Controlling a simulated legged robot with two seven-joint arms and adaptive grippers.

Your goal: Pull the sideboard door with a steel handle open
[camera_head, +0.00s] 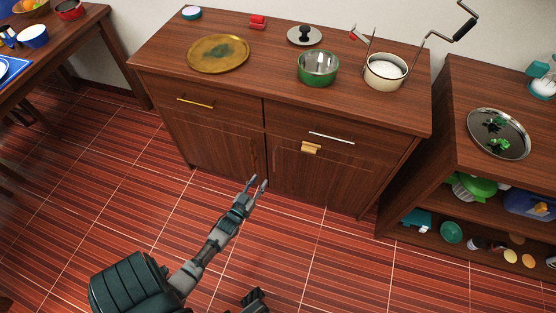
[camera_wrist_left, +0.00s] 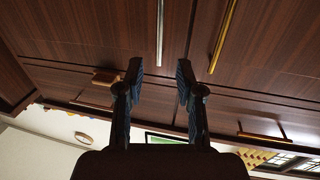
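The wooden sideboard (camera_head: 290,120) has two lower doors, both shut. In the left wrist view, the door with the steel handle (camera_wrist_left: 160,32) is on the left, and its bar lines up with the gap between my fingers. This door (camera_head: 310,178) is the right one in the head view, where its handle is hard to make out. My left gripper (camera_head: 258,180) is open and empty in front of the line between the doors; it also shows in the wrist view (camera_wrist_left: 158,75). Contact with the handle cannot be told. My right gripper (camera_head: 254,298) is at the bottom edge, its fingers unclear.
The other door has a brass handle (camera_wrist_left: 224,36) close beside the steel one. Above are drawers with a brass handle (camera_head: 195,101) and a steel handle (camera_head: 331,138). A small yellowish block (camera_head: 311,148) sits below the latter. A shelf unit (camera_head: 450,130) stands right; the floor in front is clear.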

